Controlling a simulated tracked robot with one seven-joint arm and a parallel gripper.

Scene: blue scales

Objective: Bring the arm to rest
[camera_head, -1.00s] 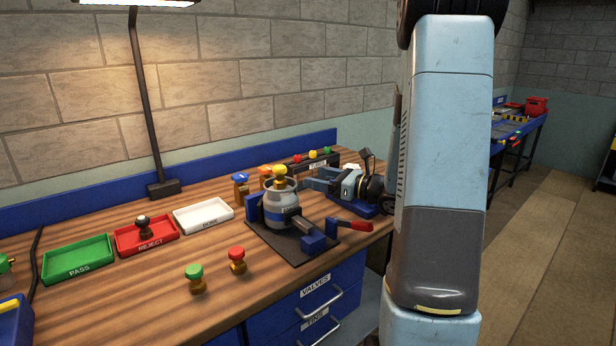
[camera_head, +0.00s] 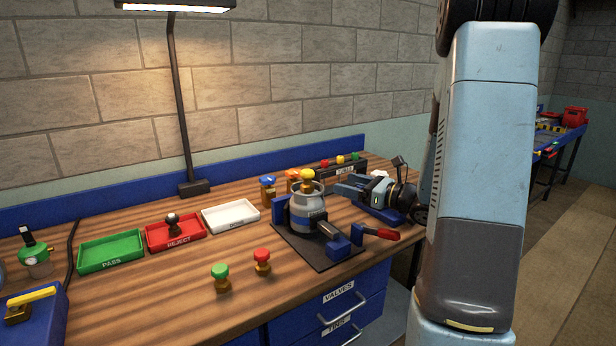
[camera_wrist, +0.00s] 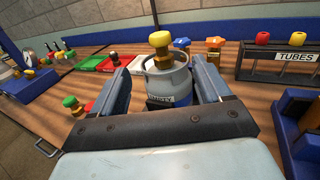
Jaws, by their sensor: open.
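My gripper (camera_head: 342,188) is open and empty. In the head view it reaches left from behind my large arm link, at the right of the grey canister (camera_head: 308,212). In the wrist view its two fingers (camera_wrist: 160,68) stand wide apart, with the canister (camera_wrist: 168,84) showing upright between them and apparently beyond their tips. The canister has a yellow-knobbed valve (camera_head: 307,175) on top and sits in a blue clamp (camera_head: 337,247) on a dark plate (camera_head: 297,252). My arm link hides much of the wrist and forearm.
Green (camera_head: 112,250), red (camera_head: 160,232) and white (camera_head: 230,216) trays lie along the wooden bench. Green-topped (camera_head: 221,278) and red-topped (camera_head: 262,261) valves stand near the front edge. A tube rack (camera_wrist: 275,62) stands behind the gripper. A lamp (camera_head: 181,110) rises at the back.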

